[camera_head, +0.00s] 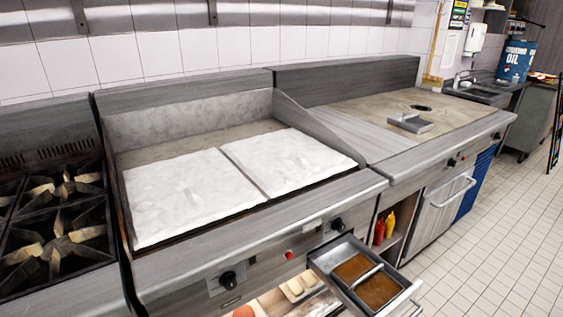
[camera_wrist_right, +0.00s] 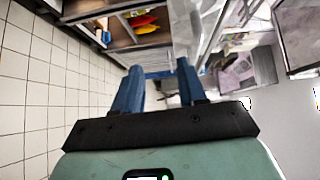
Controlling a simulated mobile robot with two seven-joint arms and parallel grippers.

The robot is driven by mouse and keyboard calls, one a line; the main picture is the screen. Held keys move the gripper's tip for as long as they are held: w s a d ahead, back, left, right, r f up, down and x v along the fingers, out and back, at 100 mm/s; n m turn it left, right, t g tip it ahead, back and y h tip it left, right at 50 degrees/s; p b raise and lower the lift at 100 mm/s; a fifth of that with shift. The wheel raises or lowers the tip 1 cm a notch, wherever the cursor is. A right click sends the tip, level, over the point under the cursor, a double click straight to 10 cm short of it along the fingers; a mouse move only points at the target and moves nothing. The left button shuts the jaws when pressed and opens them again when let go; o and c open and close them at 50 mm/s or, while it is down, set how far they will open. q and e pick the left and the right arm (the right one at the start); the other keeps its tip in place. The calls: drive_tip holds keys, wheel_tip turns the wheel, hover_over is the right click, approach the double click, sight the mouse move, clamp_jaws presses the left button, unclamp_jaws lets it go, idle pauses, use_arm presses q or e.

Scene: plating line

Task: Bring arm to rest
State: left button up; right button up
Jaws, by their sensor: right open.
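My right gripper (camera_wrist_right: 160,88) shows in the right wrist view. Its two blue fingers stand apart with nothing between them, and it is clear of every surface. Neither of my grippers shows in the head view, so my left gripper is out of sight.
A griddle with two white plates (camera_head: 190,195) stands in front, beside a stove burner (camera_head: 62,240) on the left. A flat cooktop (camera_head: 430,107) holds a small metal tray (camera_head: 410,123). A drawer with brown-filled pans (camera_head: 375,290) juts out below. Tiled floor (camera_head: 500,230) is free at right.

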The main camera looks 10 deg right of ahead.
drive_tip(key=a+f+n+g+y, duration=0.4)
drive_tip(key=a+f+n, duration=0.2)
drive_tip(key=a+f, duration=0.2)
drive_tip(key=s+a+f+n+g+y, duration=0.3)
drive_tip(key=s+a+f+n+g, duration=0.1)
drive_tip(key=s+a+n+g, duration=0.3)
drive_tip(key=s+a+f+n+g+y, duration=0.2)
drive_tip(key=s+a+f+n+g, duration=0.25)
drive_tip(key=s+a, duration=0.4)
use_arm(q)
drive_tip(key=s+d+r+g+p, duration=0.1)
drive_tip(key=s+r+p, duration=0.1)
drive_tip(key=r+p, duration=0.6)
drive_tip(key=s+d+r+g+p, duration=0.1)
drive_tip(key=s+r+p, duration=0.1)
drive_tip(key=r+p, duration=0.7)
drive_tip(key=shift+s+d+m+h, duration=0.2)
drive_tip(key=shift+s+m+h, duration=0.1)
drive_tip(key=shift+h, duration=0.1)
use_arm(e)
wheel_tip(320, 180, up, 17)
drive_tip(key=s+a+g, duration=0.2)
drive_tip(key=s, duration=0.1)
drive_tip(key=shift+a+y, duration=0.3)
drive_tip(key=shift+a, duration=0.1)
